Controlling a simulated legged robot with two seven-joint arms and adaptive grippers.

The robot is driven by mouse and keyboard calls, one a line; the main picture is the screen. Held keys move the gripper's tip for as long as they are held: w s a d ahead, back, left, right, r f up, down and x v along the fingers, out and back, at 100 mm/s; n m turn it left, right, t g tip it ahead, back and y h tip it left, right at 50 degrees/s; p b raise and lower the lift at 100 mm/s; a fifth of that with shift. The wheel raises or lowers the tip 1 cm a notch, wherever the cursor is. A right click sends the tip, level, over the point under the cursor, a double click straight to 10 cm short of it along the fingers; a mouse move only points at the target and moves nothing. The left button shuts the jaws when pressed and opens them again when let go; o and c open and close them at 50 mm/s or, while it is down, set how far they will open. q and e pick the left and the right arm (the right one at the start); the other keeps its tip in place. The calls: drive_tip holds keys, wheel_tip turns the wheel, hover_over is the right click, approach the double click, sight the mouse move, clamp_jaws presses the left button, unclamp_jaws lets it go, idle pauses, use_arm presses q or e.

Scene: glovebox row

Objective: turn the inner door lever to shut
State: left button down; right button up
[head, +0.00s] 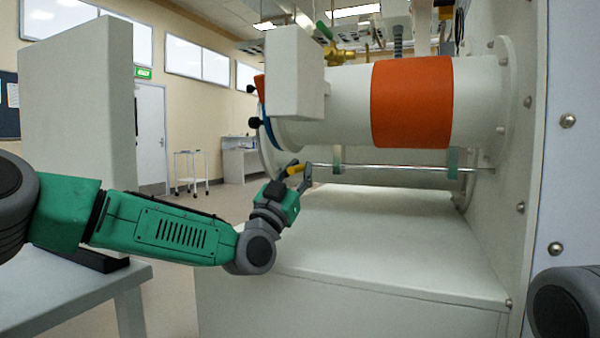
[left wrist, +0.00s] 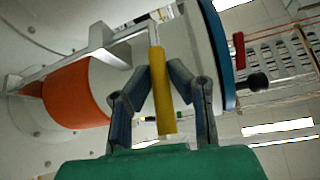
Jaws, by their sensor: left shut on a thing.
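The inner door lever is a yellow grip (head: 293,169) at the left end of a thin metal rod (head: 400,168) that runs under the white cylinder. My left gripper (head: 298,176) is at this grip, below the cylinder's left end. In the left wrist view, the yellow lever (left wrist: 165,100) stands upright between the two fingers of my left gripper (left wrist: 164,75), which is shut on it. Its lower end hangs free between the fingers. My right gripper is not in view.
The white cylinder with an orange band (head: 411,102) lies above a white ledge (head: 390,230). A blue-rimmed round door (left wrist: 222,40) with a black knob (left wrist: 258,82) is close to the left gripper. A white box (head: 294,75) stands in front of the cylinder's left end.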

use_arm(q)
drive_tip(key=shift+d+f, duration=0.1)
drive_tip(key=shift+f, duration=0.25)
drive_tip(key=c, duration=1.9)
unclamp_jaws()
drive_tip(key=shift+o, duration=0.6)
drive_tip(key=shift+r, duration=0.1)
drive_tip(key=shift+s, duration=0.1)
drive_tip(key=shift+s+a+f, duration=0.2)
drive_tip(key=shift+f, duration=0.05)
drive_tip(key=s+a, duration=0.3)
drive_tip(key=s, duration=0.3)
drive_tip(key=s+a+f, duration=0.1)
drive_tip(key=s+a, duration=0.2)
drive_tip(key=s, duration=0.3)
drive_tip(key=shift+s+f, duration=0.2)
drive_tip(key=shift+f, duration=0.05)
